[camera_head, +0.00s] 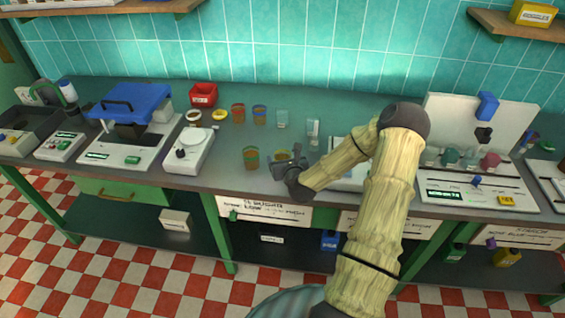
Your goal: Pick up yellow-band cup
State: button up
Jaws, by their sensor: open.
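Several small cups stand on the counter, too small for me to read their bands for certain. Two amber cups stand at the back, a plain-looking one (238,114) and one with a bluish upper part (259,115). A greenish-amber cup (251,158) stands nearer the front edge. My gripper (281,165) is open, low over the counter just right of that front cup and apart from it. A yellowish-green thing (281,155) shows partly behind my gripper. It may be the yellow-band cup, but the gripper hides most of it.
Clear glasses (282,119) stand at the back. A red container (204,95), a white scale (189,150) and a blue-topped machine (130,120) are to the left. A white machine with knobs (475,190) is to the right. The counter's front edge lies close below my gripper.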

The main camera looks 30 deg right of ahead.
jog(key=shift+x, duration=0.95)
jog(key=c, duration=1.1)
jog(key=shift+r, duration=0.1)
jog(key=shift+c, duration=0.2)
notch_tip(320, 180, up, 10)
jog(key=shift+b, duration=0.4)
